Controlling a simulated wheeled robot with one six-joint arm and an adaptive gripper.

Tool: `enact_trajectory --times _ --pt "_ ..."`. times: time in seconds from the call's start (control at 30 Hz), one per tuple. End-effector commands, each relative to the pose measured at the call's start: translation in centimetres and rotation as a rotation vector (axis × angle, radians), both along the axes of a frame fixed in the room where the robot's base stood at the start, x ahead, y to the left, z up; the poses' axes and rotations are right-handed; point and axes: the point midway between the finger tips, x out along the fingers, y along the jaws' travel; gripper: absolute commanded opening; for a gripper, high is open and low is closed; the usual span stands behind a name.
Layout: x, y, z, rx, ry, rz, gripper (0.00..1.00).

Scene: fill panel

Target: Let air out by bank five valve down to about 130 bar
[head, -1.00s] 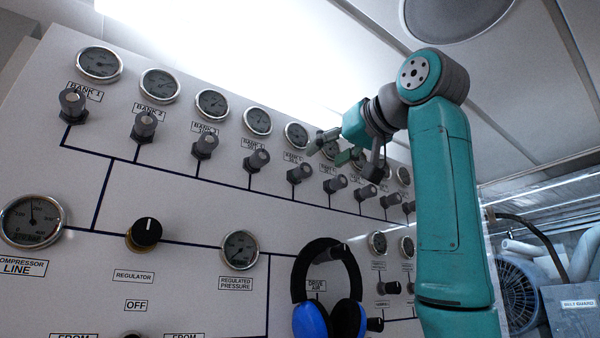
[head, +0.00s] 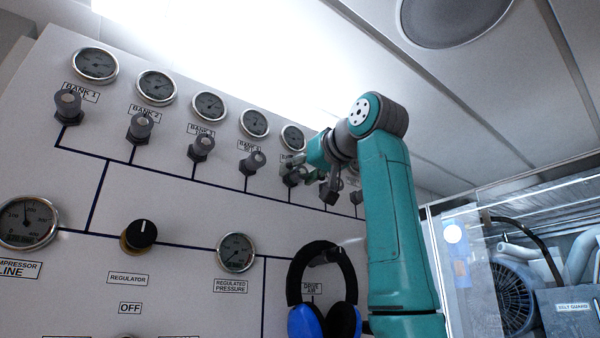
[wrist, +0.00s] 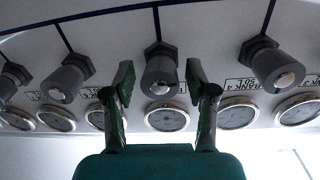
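The bank five valve, a grey knob on a hex base, is centred in the wrist view (wrist: 160,72). Its identity follows from the BANK 4 label beside the valve to its right in that upside-down view. My gripper (wrist: 160,85) is open, with one finger on each side of the knob and visible gaps. In the head view my gripper (head: 296,166) is at the fifth valve and partly hides it. The bank five gauge (head: 293,138) is above it and also shows in the wrist view (wrist: 167,116). Its needle is too small to read.
The bank 4 valve (head: 252,162) stands close on the left. Further valves and gauges line the row. Blue headphones (head: 322,300) hang below the arm. The regulator knob (head: 139,235) is lower left. A clear panel and machinery (head: 515,290) are at right.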

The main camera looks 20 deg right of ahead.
Motion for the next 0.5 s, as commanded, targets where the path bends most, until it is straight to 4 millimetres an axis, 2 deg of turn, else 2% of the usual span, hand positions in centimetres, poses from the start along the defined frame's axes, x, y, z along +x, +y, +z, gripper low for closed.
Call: enact_trajectory --times 0.03,0.2,0.37,0.5 --pt "-0.01 0.00 0.01 0.000 0.000 0.000 0.39" --pt "-0.02 -0.01 0.00 0.000 0.000 0.000 0.00" --pt "-0.01 -0.01 0.00 -0.011 -0.004 0.000 0.00" --pt "-0.01 0.02 0.00 -0.092 -0.030 0.000 0.00"
